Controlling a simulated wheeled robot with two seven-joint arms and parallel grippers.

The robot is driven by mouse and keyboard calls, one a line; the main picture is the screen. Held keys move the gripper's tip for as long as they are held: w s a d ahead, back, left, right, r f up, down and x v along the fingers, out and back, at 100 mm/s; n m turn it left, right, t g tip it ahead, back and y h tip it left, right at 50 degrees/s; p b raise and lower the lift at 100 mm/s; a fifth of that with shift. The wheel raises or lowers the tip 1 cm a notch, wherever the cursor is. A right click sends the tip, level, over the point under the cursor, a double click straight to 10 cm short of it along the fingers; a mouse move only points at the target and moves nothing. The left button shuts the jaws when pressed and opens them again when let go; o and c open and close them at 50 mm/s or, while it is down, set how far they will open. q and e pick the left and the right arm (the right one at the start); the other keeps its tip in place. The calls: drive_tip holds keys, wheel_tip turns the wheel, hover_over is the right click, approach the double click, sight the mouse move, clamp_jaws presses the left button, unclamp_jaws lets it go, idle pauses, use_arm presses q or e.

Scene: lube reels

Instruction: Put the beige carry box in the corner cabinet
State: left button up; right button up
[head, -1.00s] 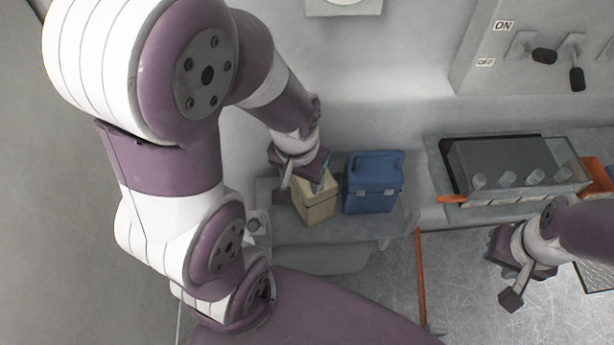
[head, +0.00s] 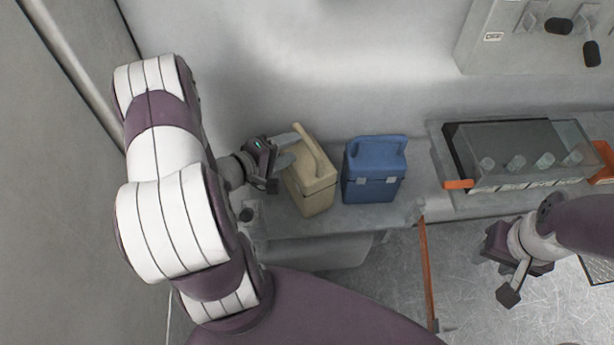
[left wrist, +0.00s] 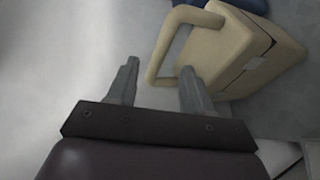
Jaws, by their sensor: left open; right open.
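The beige carry box (head: 313,190) stands on a grey shelf, its handle up and slanting across its top. My left gripper (head: 285,148) is at the box's left side near the handle, its fingers open. In the left wrist view the box (left wrist: 240,55) is at upper right, with its handle loop reaching toward the open fingers (left wrist: 157,85). The right fingertip is close to the handle; I cannot tell whether it touches. My right gripper (head: 508,270) is open and empty at the lower right. I cannot identify the corner cabinet in these views.
A blue carry box (head: 373,175) stands just right of the beige one on the grey shelf (head: 335,222). A clear-covered tray (head: 520,155) with orange handles lies further right. A switch panel (head: 530,35) is on the back wall. An orange bar (head: 428,270) runs below the shelf.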

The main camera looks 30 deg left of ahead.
sight(305, 143)
use_arm(q)
drive_tip(key=x, duration=0.8)
drive_tip(key=shift+w+d+b, duration=0.15)
drive_tip(key=shift+w+b, duration=0.05)
drive_tip(key=shift+b, duration=0.1)
drive_tip(key=shift+s+r, duration=0.1)
clamp_jaws()
idle(0.8)
